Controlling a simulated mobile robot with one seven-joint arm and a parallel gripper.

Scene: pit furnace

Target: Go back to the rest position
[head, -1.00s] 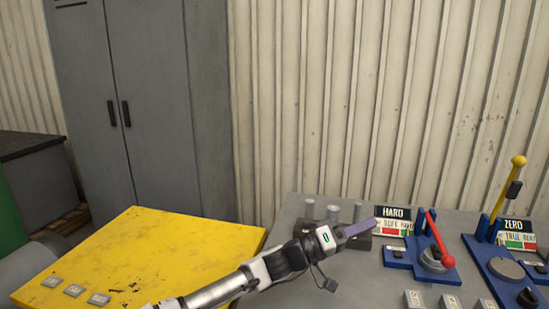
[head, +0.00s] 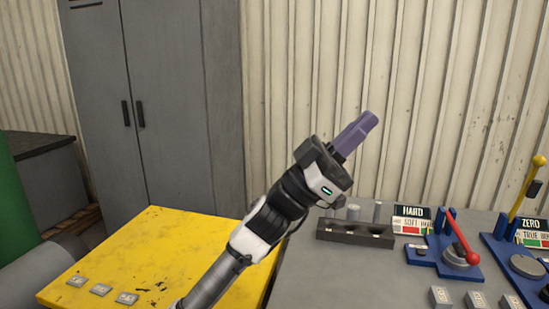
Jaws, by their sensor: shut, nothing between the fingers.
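My gripper (head: 362,128) is raised above the grey panel, pointing up and to the right in front of the corrugated wall. Its two purple fingers are together with nothing between them. My arm reaches up from the bottom of the view, across the right part of the yellow surface. No object touches the gripper.
A dark block with grey pegs (head: 356,232) stands on the grey panel (head: 340,280). To its right are a red lever (head: 461,239) and a yellow lever (head: 527,186). The yellow surface (head: 150,250) carries several labelled buttons. A grey cabinet (head: 165,100) stands behind.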

